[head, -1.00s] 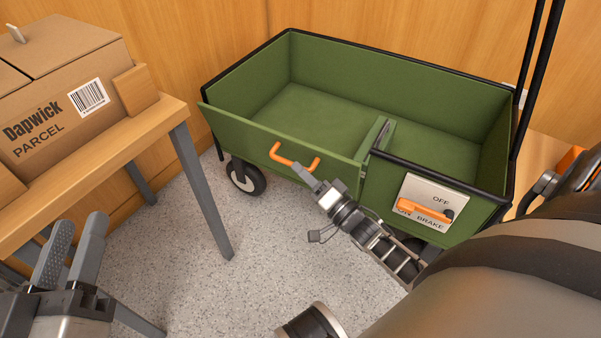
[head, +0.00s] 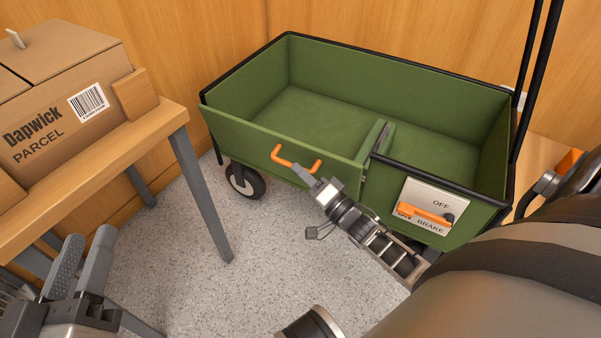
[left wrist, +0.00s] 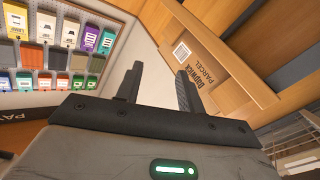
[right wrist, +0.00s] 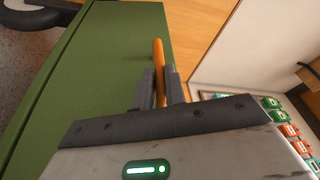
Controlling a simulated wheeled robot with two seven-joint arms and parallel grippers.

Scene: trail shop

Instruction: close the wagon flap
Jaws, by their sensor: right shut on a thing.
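The green wagon (head: 400,75) stands against the wooden wall in the head view. Its front-left panel is the flap (head: 235,130), which stands nearly upright, its top edge leaning slightly outward at the left corner. An orange handle (head: 283,160) is on the flap's outer face. My right gripper (head: 303,172) is shut on the right part of this handle. The right wrist view shows the orange handle (right wrist: 158,55) between the fingers (right wrist: 160,88), beside the green flap (right wrist: 100,60). My left gripper (head: 82,265) is open and empty at the lower left, with its fingers apart (left wrist: 157,85) in the left wrist view.
A wooden table (head: 100,165) with a cardboard parcel (head: 60,95) stands left of the wagon. The brake plate with an orange lever (head: 425,214) is on the wagon's front right. A black wheel (head: 245,182) is under the flap. Speckled floor is clear between table and wagon.

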